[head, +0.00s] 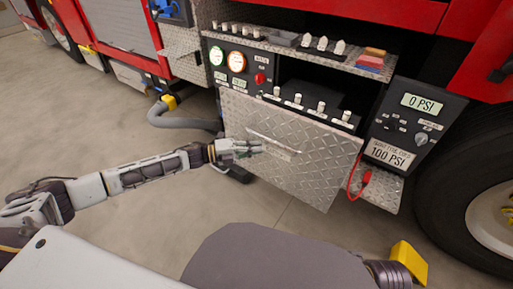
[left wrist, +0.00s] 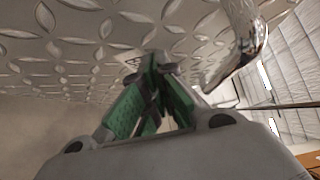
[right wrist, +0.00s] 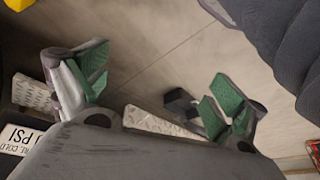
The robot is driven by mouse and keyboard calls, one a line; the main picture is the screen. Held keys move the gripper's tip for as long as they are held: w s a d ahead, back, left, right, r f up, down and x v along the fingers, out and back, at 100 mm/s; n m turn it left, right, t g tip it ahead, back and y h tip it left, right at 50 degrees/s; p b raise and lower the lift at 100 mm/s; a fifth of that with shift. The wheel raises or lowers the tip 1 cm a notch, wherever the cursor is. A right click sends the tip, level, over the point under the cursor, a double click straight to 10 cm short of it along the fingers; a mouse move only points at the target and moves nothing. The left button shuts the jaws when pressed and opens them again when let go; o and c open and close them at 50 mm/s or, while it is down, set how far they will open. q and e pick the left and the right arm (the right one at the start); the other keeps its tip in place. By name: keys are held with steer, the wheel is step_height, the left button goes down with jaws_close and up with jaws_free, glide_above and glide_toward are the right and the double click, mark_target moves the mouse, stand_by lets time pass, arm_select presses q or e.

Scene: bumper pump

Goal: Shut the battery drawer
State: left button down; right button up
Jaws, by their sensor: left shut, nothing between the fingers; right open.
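The battery drawer (head: 318,168) has a diamond-plate front and stands out from the truck's side panel, with battery gear and switches showing above its top edge. A bar handle (head: 275,143) runs across its front. My left gripper (head: 252,149) is shut and empty, with its tips at the drawer front just below the handle; I cannot tell whether they touch. The left wrist view shows the closed green-padded fingers (left wrist: 152,82) close to the plate (left wrist: 60,40), beside the shiny handle (left wrist: 243,45). My right gripper (right wrist: 160,95) is open and empty, low over the floor.
A gauge panel (head: 412,125) reading 0 PSI and a red cable (head: 362,182) sit right of the drawer. A tyre (head: 440,180) is at the far right, and a yellow block (head: 408,262) lies on the floor. A grey hose (head: 180,120) is at left.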

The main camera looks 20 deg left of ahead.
arm_select(q)
steer(key=shift+w+d, duration=0.15)
steer(key=shift+w, duration=0.2)
steer(key=shift+w, duration=0.1)
stand_by(0.3)
